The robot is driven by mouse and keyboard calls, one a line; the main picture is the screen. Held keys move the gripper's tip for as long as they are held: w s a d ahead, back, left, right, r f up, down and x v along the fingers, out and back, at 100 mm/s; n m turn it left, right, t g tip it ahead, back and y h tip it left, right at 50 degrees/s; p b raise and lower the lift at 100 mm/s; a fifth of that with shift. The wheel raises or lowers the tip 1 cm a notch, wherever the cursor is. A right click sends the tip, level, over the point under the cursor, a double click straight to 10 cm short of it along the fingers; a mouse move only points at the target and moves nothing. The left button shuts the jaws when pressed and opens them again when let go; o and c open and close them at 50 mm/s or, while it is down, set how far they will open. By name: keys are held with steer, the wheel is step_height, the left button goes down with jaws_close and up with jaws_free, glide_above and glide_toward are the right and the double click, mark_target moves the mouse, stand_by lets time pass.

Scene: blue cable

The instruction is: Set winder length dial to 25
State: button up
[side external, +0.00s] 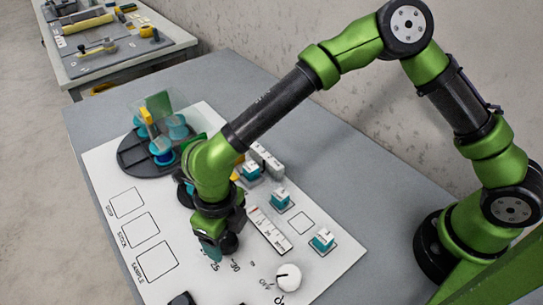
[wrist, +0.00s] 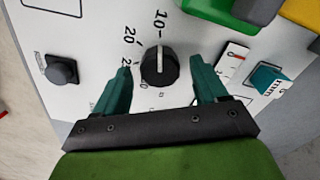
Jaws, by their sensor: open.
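The length dial (wrist: 159,67) is a round black knob with a white pointer line, on the white panel. In the wrist view its pointer aims up toward the printed 10. A 20 and other numbers run down its left side, partly hidden by my gripper. My gripper (wrist: 160,65) is open, with one teal finger on each side of the dial and visible gaps between. In the side view my gripper (side external: 217,245) is down at the dial, beside the printed 25 and 30. The dial is largely hidden there.
A white knob (side external: 289,277) marked OFF is near the panel's front. Teal-and-white switches (side external: 323,240) and a scale strip (side external: 269,231) are to the right. A round dark tray with teal spools (side external: 162,150) stands behind.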

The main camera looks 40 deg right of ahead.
steer(key=shift+f, duration=0.45)
steer(key=c, duration=1.1)
steer(key=shift+o, duration=0.2)
